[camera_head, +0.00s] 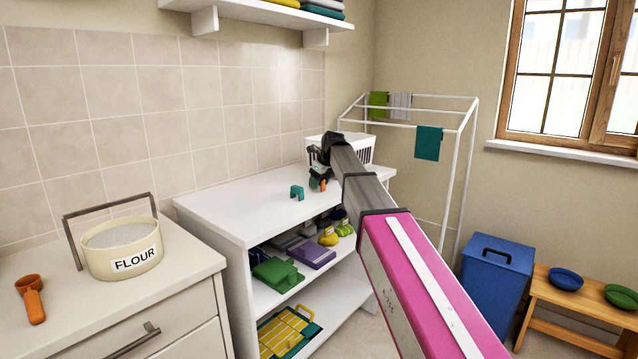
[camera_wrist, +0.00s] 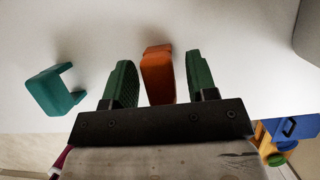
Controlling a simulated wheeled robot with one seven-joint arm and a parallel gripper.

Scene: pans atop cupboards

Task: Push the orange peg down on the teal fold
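The orange peg (camera_wrist: 158,75) stands on the white worktop between the two green fingers of my gripper (camera_wrist: 160,82) in the wrist view. Gaps show on both sides of it, so my gripper is open around it and not clamped. In the head view the orange peg (camera_head: 314,184) shows only partly beside my gripper (camera_head: 320,180), low over the worktop. A teal cloth (camera_head: 428,143) hangs folded over the front rail of the white drying rack, right of and beyond my gripper.
A teal U-shaped peg (camera_head: 297,192) lies on the white worktop (camera_head: 240,205), left of my gripper; it also shows in the wrist view (camera_wrist: 55,90). A white basket (camera_head: 358,148) stands behind my gripper. Green (camera_head: 378,103) and grey cloths hang on the rack (camera_head: 462,150).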

